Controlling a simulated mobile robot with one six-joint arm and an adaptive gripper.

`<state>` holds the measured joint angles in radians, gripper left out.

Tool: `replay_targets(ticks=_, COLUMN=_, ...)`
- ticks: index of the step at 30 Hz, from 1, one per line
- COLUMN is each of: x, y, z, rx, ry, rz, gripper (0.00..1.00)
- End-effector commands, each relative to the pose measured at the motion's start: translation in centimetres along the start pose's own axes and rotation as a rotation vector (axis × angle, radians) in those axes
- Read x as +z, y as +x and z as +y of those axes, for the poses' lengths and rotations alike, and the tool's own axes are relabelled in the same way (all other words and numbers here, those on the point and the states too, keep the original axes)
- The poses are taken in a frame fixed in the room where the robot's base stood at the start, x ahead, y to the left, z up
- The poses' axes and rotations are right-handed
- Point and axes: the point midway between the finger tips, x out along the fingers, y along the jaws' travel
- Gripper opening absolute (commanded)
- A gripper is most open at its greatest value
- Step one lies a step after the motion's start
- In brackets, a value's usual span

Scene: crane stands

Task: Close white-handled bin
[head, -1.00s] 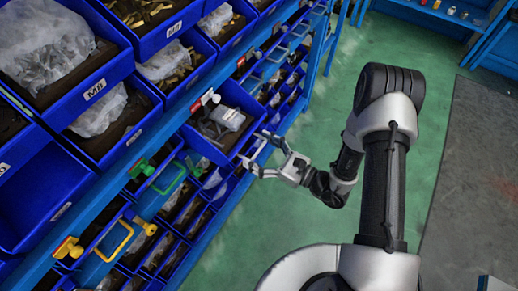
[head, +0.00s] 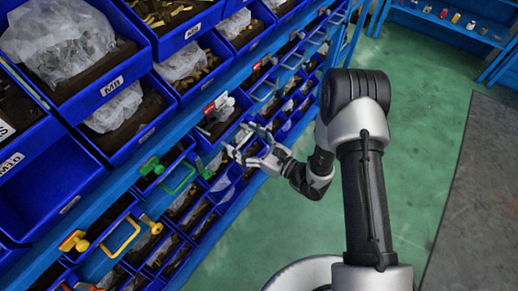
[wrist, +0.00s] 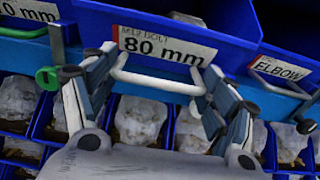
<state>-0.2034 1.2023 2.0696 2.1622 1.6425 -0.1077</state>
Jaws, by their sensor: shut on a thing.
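The white-handled bin (wrist: 95,17) is a blue bin whose front carries an "M12 bolt 80 mm" label in the wrist view. Its white handle (wrist: 158,82) runs across below the label. My gripper (wrist: 156,74) has a finger at each end of the handle and is shut on it. In the head view the bin (head: 227,130) is in the lower rack, with its contents partly showing and its front near my gripper (head: 243,143). The handle is hidden by the fingers there.
A green handle (head: 178,178) and a yellow handle (head: 122,237) are on bins to the lower left. A blue shelf with larger open bins (head: 62,90) overhangs on the left. An "ELBOW" bin (wrist: 285,70) adjoins on the right. Green floor (head: 270,225) is clear to the right.

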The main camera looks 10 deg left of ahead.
Motion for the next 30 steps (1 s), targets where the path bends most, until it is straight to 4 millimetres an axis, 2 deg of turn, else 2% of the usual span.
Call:
replay_targets(ticks=3, x=0.3, y=0.8, z=0.0, rx=0.0, ry=-0.003, rz=-0.007, gripper=0.35)
replay_targets(ticks=11, x=0.3, y=0.8, z=-0.1, rx=-0.001, ry=-0.002, rz=-0.008, gripper=0.35)
replay_targets(ticks=12, x=0.3, y=0.8, z=-0.1, rx=-0.001, ry=-0.002, rz=-0.008, gripper=0.8)
replay_targets(ticks=20, x=0.3, y=0.2, z=-0.2, rx=-0.003, ry=-0.002, rz=-0.007, gripper=0.97)
replay_targets(ticks=23, x=0.3, y=-1.1, z=-0.3, rx=-0.006, ry=0.0, rz=-0.006, gripper=0.97)
replay_targets(ticks=30, x=0.2, y=-6.3, z=-0.3, rx=-0.009, ry=0.0, rz=-0.005, gripper=0.99)
